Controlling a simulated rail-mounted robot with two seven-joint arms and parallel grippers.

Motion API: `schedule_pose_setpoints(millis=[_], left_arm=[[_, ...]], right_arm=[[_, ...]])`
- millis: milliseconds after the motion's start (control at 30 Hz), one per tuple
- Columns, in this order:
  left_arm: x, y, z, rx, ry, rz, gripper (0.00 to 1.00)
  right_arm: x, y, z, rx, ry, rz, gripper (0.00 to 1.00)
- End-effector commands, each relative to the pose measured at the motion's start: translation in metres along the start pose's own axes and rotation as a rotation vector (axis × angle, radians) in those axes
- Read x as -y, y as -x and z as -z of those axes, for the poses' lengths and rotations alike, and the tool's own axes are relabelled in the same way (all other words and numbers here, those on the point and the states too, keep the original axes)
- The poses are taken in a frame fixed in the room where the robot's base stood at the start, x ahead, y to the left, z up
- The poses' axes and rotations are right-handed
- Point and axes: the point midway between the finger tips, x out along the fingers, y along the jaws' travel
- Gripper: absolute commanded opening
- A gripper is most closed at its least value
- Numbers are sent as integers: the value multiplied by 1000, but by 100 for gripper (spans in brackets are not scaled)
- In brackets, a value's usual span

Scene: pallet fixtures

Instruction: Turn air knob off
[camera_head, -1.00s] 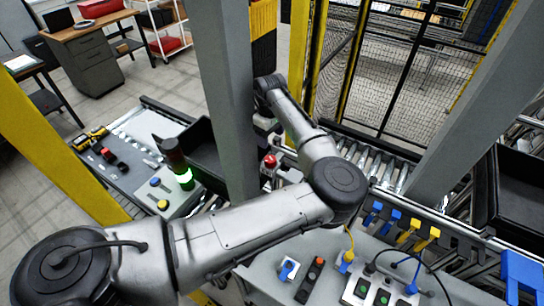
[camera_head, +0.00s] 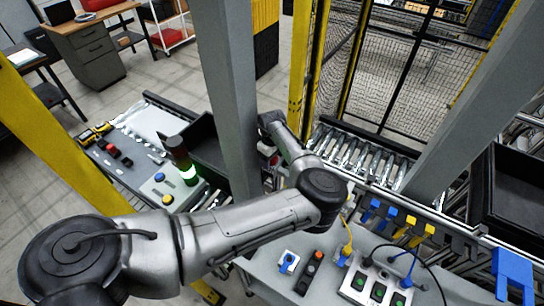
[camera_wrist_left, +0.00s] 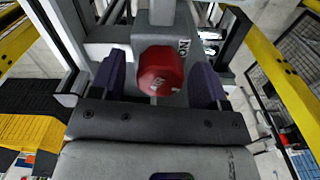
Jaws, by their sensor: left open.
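The red air knob (camera_wrist_left: 161,70) is large in the left wrist view, on the front of a grey housing (camera_wrist_left: 115,42) with "ON" lettering beside it. My left gripper (camera_wrist_left: 158,64) is open. Its two purple fingers stand on either side of the knob, with a visible gap on each side, so it is not clamped. In the head view my left arm reaches down beside the grey post, and its wrist and gripper mostly cover the knob area; the fingers cannot be made out there. My right gripper is in neither view.
A grey upright post (camera_head: 228,100) stands close beside my left forearm. A signal light (camera_head: 184,165) glows green on the left bench. A roller conveyor (camera_head: 365,158) lies behind. A panel with buttons (camera_head: 375,288) and a black bin (camera_head: 515,200) are at the right.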

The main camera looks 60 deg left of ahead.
Motion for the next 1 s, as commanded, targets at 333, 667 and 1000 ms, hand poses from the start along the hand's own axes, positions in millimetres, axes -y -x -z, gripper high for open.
schedule_pose_setpoints(millis=[333,667,1000], left_arm=[[0,0,0,0,0,0,52],[0,0,0,0,0,1,21],[1,-1,0,-2,-244,4,20]], right_arm=[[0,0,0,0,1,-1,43],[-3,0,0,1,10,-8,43],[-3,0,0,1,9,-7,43]])
